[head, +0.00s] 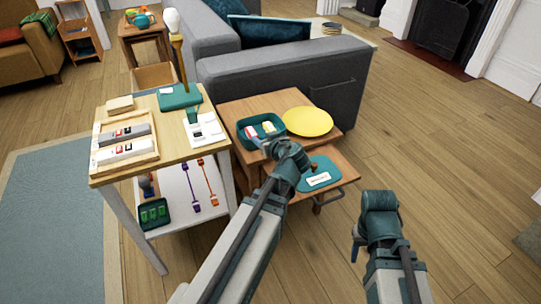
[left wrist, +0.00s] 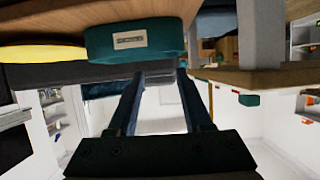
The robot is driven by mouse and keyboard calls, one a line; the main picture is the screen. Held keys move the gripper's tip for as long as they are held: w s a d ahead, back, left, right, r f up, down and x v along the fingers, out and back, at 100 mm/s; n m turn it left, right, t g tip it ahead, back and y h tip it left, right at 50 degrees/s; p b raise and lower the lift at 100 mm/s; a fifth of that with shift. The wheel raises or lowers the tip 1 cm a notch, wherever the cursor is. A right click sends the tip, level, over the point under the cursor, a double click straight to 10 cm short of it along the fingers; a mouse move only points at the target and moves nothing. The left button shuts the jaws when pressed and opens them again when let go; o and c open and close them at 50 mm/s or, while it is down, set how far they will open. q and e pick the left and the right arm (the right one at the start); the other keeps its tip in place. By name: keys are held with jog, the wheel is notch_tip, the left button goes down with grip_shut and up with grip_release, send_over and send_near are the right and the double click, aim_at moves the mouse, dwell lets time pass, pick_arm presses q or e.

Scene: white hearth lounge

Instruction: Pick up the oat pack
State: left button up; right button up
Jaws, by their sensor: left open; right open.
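No pack can be made out for certain as the oat pack; labels are too small to read. A teal tray (head: 243,139) on the wooden side table holds small packs (head: 266,128), one reddish and one pale. A wooden tray (head: 95,148) on the shelf unit holds long white-and-grey boxes (head: 124,151). My left gripper (head: 262,144) is in front of the teal tray, its fingertips mostly hidden by the wrist. In the left wrist view its fingers (left wrist: 162,92) are apart with nothing between them. My right gripper (head: 355,248) is open, low over the floor, apart from the furniture.
A yellow plate (head: 308,122) sits right of the teal tray. A grey sofa (head: 290,88) stands behind. Floor at right (head: 440,150) is clear.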

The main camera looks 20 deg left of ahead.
aim_at(251, 130)
pick_arm(q)
jog(key=b+x, duration=0.5)
jog(key=x, duration=0.8)
jog(key=shift+w+f, duration=0.3)
jog(key=shift+w, duration=0.1)
pick_arm(e)
jog(key=f, duration=0.6)
jog(key=shift+s+d, duration=0.25)
jog(key=shift+d, duration=0.05)
pick_arm(q)
jog(key=shift+c, duration=0.3)
grip_shut()
